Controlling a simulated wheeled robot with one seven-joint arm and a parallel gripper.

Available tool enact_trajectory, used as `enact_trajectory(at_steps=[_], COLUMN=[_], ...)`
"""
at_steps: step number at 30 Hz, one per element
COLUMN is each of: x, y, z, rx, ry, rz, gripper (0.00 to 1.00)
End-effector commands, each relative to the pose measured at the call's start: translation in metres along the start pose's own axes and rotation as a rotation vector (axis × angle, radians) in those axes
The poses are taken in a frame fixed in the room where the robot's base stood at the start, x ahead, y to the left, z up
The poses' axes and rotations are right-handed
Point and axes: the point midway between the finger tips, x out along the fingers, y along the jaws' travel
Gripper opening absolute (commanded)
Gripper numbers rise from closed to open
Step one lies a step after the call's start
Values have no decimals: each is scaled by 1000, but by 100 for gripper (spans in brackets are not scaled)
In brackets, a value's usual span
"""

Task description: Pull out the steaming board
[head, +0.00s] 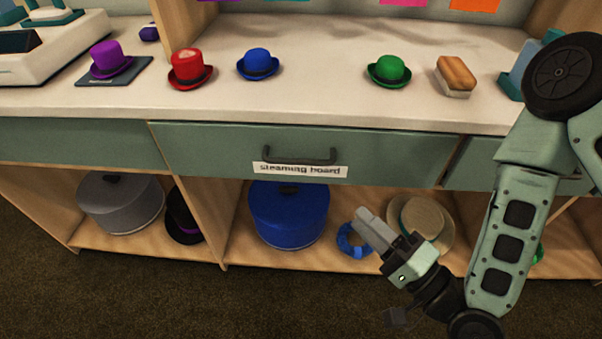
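The steaming board (220,147) is a green drawer-like front below the white counter, in the middle of the head view. It has a dark bar handle (299,160) and a white label (300,170) reading "steaming board". The front looks flush with its neighbours. My gripper (362,223) is in front of the lower shelf, below and to the right of the handle, apart from it. Its fingers point up and left and look close together. Nothing shows between them, but I cannot tell whether they are fully shut.
The counter (320,85) holds a purple hat (109,60), red hat (190,70), blue hat (258,64), green hat (388,71) and brush (455,76). The carpet (250,300) in front is clear.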

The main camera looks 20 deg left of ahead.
Motion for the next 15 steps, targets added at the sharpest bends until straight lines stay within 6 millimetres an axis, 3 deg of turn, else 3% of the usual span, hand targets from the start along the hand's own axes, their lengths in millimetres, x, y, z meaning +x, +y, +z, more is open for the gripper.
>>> enact_trajectory(at_steps=[5,15], x=[4,38], y=[3,6], z=[-2,-3], rx=[18,13], ry=[19,19], rz=[-19,-20], gripper=[33,33])
